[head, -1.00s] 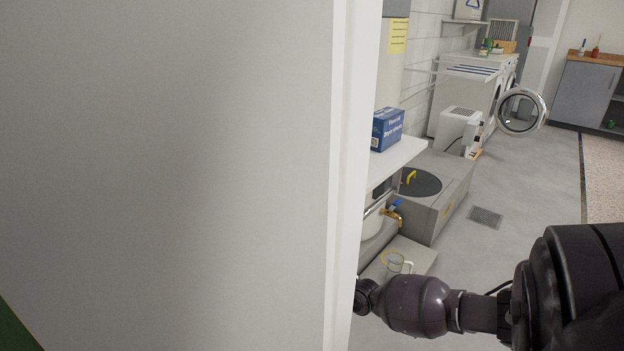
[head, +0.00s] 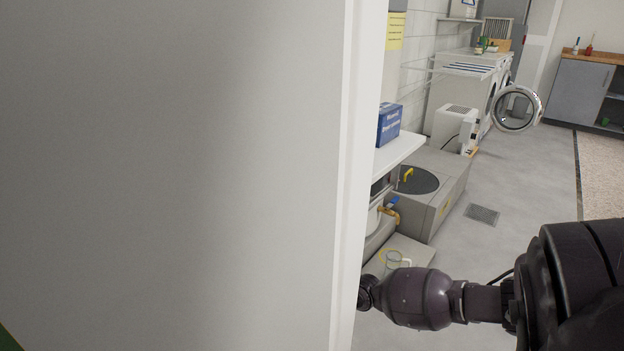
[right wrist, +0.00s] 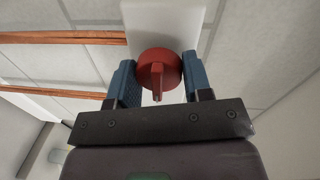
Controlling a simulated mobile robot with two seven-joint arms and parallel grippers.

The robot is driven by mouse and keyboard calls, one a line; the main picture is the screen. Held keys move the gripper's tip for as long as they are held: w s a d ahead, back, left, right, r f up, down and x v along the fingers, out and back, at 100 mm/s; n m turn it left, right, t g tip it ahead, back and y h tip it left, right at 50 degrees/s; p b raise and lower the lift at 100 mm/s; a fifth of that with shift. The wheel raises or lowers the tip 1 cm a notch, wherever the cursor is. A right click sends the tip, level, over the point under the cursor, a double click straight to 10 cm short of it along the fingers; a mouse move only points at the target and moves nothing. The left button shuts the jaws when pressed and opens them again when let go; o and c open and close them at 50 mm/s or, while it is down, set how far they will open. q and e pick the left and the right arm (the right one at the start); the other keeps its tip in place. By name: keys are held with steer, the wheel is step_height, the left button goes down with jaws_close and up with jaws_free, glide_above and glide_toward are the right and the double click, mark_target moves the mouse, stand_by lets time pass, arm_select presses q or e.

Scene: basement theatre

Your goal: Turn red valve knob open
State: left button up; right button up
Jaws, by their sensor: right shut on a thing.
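The red valve knob (right wrist: 159,72) is round with a raised bar handle across its face. It sits on a white plate (right wrist: 180,22) on the wall in the right wrist view. My right gripper (right wrist: 158,80) has its two blue fingers on either side of the knob and is shut on it. The bar of the knob points toward the gripper's palm. In the head view the knob and the right gripper's fingers are hidden behind the large grey panel; only my right arm shows. My left gripper is not in view.
A large grey panel (head: 170,170) with a white edge blocks the left half of the head view. Copper pipes (right wrist: 60,38) run beside the knob.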

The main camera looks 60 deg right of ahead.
steer(key=shift+s+f, duration=0.1)
steer(key=o, duration=0.9)
steer(key=shift+s, duration=0.2)
arm_select(q)
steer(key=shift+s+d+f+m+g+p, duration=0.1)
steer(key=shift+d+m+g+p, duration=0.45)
steer(key=shift+p, duration=0.9)
arm_select(e)
steer(key=s+a+r, duration=0.1)
steer(key=s, duration=0.9)
steer(key=shift+s, duration=0.15)
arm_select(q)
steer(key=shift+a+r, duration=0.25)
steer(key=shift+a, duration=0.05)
arm_select(e)
steer(key=shift+a, duration=0.1)
